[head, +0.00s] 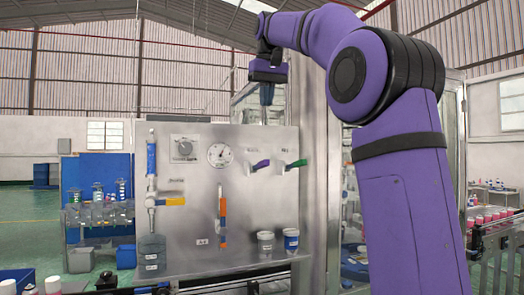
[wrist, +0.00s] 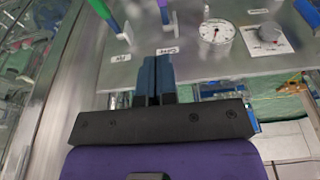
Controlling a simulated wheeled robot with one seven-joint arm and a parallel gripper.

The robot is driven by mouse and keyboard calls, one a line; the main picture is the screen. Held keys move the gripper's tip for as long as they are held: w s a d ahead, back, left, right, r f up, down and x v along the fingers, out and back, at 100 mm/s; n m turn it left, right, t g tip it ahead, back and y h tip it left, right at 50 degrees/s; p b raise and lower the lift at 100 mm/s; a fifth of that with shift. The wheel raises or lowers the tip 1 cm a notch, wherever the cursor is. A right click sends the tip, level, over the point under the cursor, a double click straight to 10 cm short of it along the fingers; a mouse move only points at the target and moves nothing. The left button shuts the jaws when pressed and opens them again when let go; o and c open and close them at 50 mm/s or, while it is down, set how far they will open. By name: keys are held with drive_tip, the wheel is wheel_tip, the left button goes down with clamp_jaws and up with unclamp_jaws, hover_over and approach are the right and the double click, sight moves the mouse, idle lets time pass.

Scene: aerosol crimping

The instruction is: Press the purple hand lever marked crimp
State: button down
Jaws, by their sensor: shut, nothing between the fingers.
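The purple hand lever (head: 260,165) sticks out from the upper right part of the metal panel (head: 200,215), with a small label above it, too small to read here. In the wrist view the purple lever (wrist: 162,4) shows at the top edge, partly cut off, beside a label that seems to read crimp. A green lever (head: 297,163) is just to its right in the head view; it also shows in the wrist view (wrist: 103,10). My gripper (head: 267,98) hangs above the panel's top edge, fingers down, shut and empty, apart from both levers. Its fingers show in the wrist view (wrist: 155,72).
The panel also bears a gauge (head: 220,154), a dial (head: 184,148), a blue-handled valve column (head: 151,160) and an orange-and-blue handle (head: 222,225). Cups (head: 291,240) stand on the shelf below. A metal upright (head: 317,160) rises at the panel's right side.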

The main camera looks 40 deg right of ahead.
drive_tip(key=shift+f, duration=0.15)
hover_over(267, 164)
drive_tip(key=w+d, duration=0.1)
drive_tip(key=w, duration=0.2)
wheel_tip(267, 164, down, 12)
drive_tip(key=shift+s+d+r, duration=0.1)
drive_tip(key=shift+s, duration=0.05)
drive_tip(key=shift+s+f, duration=0.1)
drive_tip(key=shift+f, duration=0.75)
drive_tip(key=shift+s, duration=0.1)
drive_tip(key=shift+s+f+t+h, duration=0.3)
drive_tip(key=shift+s+f+t, duration=0.15)
drive_tip(key=shift+f+t, duration=0.5)
drive_tip(key=shift+s+a+f+t+h, duration=0.15)
drive_tip(key=shift+f+t, duration=0.3)
drive_tip(key=shift+t, duration=0.15)
drive_tip(key=shift+s+a+f+t+h, duration=0.15)
drive_tip(key=shift+f+t, duration=0.3)
drive_tip(key=shift+t, duration=0.1)
drive_tip(key=shift+f, duration=1.5)
